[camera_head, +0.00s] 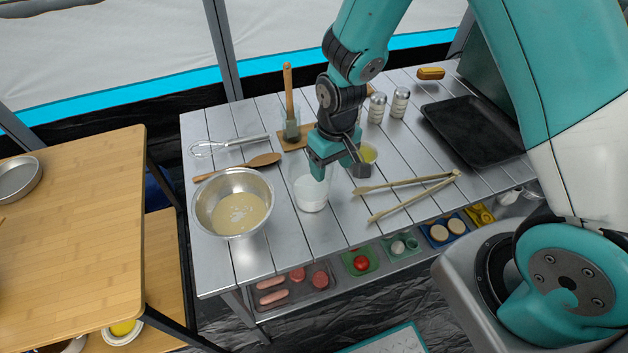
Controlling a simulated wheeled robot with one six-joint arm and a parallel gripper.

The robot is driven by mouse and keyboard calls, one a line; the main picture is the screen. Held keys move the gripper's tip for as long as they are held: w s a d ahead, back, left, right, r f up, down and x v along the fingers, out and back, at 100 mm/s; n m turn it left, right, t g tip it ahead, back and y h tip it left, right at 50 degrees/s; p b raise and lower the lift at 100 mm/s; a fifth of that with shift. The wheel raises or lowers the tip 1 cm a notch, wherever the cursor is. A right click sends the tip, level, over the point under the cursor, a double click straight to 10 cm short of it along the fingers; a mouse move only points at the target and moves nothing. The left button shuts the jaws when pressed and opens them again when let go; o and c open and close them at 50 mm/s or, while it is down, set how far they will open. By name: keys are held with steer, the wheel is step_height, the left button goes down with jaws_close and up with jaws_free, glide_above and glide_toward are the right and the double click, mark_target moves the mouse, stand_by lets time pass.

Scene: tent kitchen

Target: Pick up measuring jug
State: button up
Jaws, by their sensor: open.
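A clear measuring jug (311,193) with white contents in its lower part stands upright on the slatted metal table (285,228), just right of the steel bowl. My gripper (340,171) is open and points downward. It overlaps the jug's upper right part in the picture and hides some of its rim. I cannot tell whether a finger touches the jug. Nothing shows held in the jaws.
Left of the jug is a steel bowl (233,203) of batter. Behind are a wooden spoon (240,166), a whisk (228,143), a brush in a glass (290,125), a small yellow cup (368,152) and shakers (388,104). Wooden tongs (415,190) lie right, before a black tray (474,130).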

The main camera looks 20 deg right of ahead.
steer(key=shift+f, duration=0.15)
steer(key=c, duration=1.1)
jaws_close()
